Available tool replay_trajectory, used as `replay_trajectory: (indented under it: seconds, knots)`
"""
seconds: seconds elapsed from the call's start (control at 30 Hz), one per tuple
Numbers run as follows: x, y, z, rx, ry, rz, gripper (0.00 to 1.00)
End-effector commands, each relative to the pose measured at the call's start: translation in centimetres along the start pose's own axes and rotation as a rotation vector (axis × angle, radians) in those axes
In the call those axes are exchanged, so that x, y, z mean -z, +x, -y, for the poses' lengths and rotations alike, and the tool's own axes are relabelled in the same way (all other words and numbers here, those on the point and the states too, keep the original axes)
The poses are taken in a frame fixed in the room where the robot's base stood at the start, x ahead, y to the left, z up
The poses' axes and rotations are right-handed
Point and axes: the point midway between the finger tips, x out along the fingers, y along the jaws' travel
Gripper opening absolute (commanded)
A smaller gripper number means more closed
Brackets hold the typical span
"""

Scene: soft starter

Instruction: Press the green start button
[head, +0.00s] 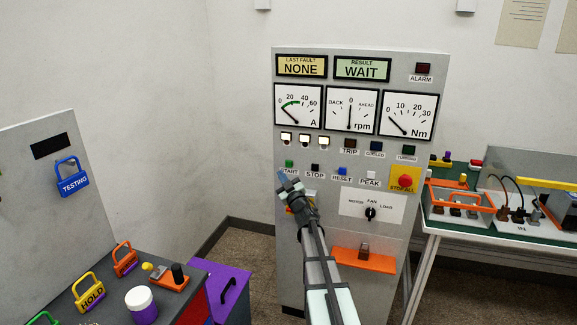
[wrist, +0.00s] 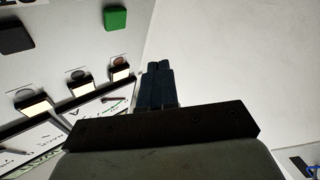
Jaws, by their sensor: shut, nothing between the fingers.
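The green start button (head: 289,163) is on the grey control panel (head: 290,240), above the label START, at the left of a row of buttons. It also shows as a green square in the wrist view (wrist: 116,19), near the top and left of my fingers. My gripper (head: 282,176) is shut and empty, with its fingertips just below and slightly left of the button in the head view. The closed fingers also show in the wrist view (wrist: 158,70). I cannot tell their exact distance from the panel.
Right of the green button are a black stop button (head: 315,167), a blue reset button (head: 342,170) and a red stop-all button (head: 405,181). The result display (head: 362,68) reads WAIT. A workbench (head: 480,237) stands at right; padlocks lie at lower left.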

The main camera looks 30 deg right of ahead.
Motion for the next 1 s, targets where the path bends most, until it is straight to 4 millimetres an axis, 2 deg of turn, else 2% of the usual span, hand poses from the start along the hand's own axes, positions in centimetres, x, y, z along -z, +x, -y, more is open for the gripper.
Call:
replay_trajectory:
  seconds: [0.2, 0.5, 1.0]
  knots:
    - [-1.5, 2.1, -1.4, 0.000, 0.000, 0.000, 0.00]
    - [-3.0, 4.1, -2.9, 0.000, 0.000, 0.000, 0.00]
    - [-3.2, 4.3, -3.2, 0.000, 0.000, 0.000, 0.00]
